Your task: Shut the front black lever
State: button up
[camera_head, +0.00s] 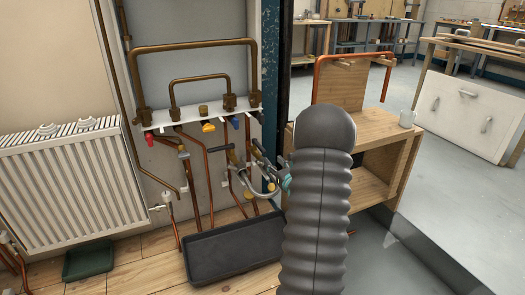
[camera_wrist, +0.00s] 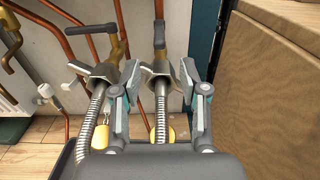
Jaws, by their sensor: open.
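Two valves with braided hoses stand side by side in the wrist view. The right valve (camera_wrist: 161,70) has a dark lever (camera_wrist: 159,36) pointing up and away from me. The left valve (camera_wrist: 104,72) has a dark lever (camera_wrist: 91,29) sticking out to the left. My gripper (camera_wrist: 158,76) is open, with one finger on each side of the right valve; contact is not clear. In the head view, a black lever (camera_head: 220,148) shows left of my gripper (camera_head: 283,182), which my arm partly hides. I cannot tell for sure which lever is the front one.
A manifold (camera_head: 195,115) with coloured knobs sits on the wall above. Copper pipes run down beside the valves. A black tray (camera_head: 232,250) lies on the floor below. A white radiator (camera_head: 75,180) is at left, and a wooden cabinet (camera_head: 375,140) stands close on the right.

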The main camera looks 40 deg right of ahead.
aim_at(265, 152)
jog(key=x, duration=1.1)
jog(key=shift+a, duration=0.1)
grip_shut()
